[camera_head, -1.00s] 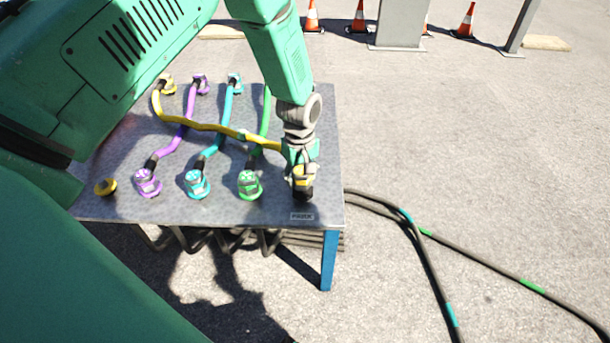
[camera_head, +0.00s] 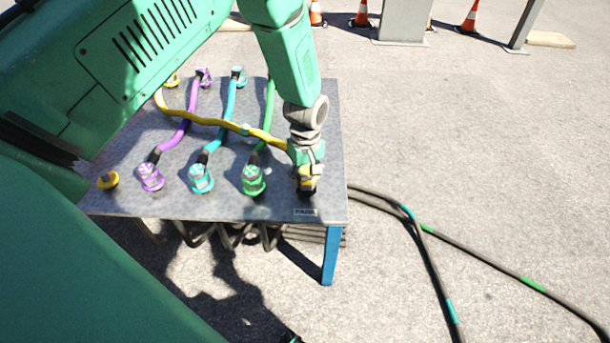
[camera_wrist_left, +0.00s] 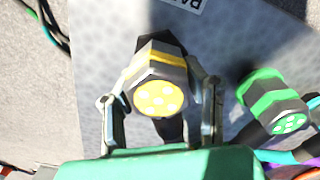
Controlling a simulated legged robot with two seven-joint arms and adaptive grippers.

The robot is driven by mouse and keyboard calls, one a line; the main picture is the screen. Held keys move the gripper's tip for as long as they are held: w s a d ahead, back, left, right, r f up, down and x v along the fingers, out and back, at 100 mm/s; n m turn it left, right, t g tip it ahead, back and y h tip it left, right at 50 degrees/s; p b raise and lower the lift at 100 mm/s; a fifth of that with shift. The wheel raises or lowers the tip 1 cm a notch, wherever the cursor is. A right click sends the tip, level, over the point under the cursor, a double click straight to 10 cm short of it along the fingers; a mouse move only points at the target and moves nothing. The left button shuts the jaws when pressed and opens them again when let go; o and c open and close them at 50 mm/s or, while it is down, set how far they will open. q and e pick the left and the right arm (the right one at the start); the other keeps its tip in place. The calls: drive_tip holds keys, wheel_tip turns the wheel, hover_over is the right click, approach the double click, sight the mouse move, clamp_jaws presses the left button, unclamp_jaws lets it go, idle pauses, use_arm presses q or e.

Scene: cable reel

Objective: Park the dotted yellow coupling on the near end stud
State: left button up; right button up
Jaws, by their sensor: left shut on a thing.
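The dotted yellow coupling (camera_head: 308,183) is at the table's near right corner, above the PARK label. In the left wrist view its yellow face with pale dots (camera_wrist_left: 158,98) points toward the camera, with a yellow band around its grey body. My left gripper (camera_head: 306,172) is shut on it, with a finger on either side in the left wrist view (camera_wrist_left: 160,78). A dark part shows just beyond the coupling. The near end stud is hidden or merged with that part, so I cannot tell how fully the coupling sits on it. My right gripper is not in view.
Green (camera_head: 254,181), teal (camera_head: 201,179) and purple (camera_head: 151,177) couplings stand left of the gripper. A bare yellow stud (camera_head: 108,181) is at far left. The yellow cable (camera_head: 210,122) crosses over the other cables. The PARK label (camera_head: 305,211) marks the front edge.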

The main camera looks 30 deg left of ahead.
use_arm(q)
drive_tip(key=shift+d+r, duration=0.2)
drive_tip(key=shift+d, duration=0.25)
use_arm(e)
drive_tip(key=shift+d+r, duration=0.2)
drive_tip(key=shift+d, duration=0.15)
use_arm(q)
drive_tip(key=shift+a+f, duration=0.1)
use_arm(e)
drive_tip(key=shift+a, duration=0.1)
use_arm(q)
drive_tip(key=shift+a+f, duration=0.15)
drive_tip(key=shift+f, duration=0.2)
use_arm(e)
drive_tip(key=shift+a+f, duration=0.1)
use_arm(q)
drive_tip(key=shift+f, duration=0.15)
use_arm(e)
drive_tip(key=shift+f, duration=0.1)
use_arm(q)
drive_tip(key=shift+f, duration=0.25)
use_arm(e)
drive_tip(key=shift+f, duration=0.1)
use_arm(q)
drive_tip(key=shift+s+f, duration=0.1)
drive_tip(key=shift+f, duration=0.1)
clamp_jaws()
drive_tip(key=shift+d, duration=0.2)
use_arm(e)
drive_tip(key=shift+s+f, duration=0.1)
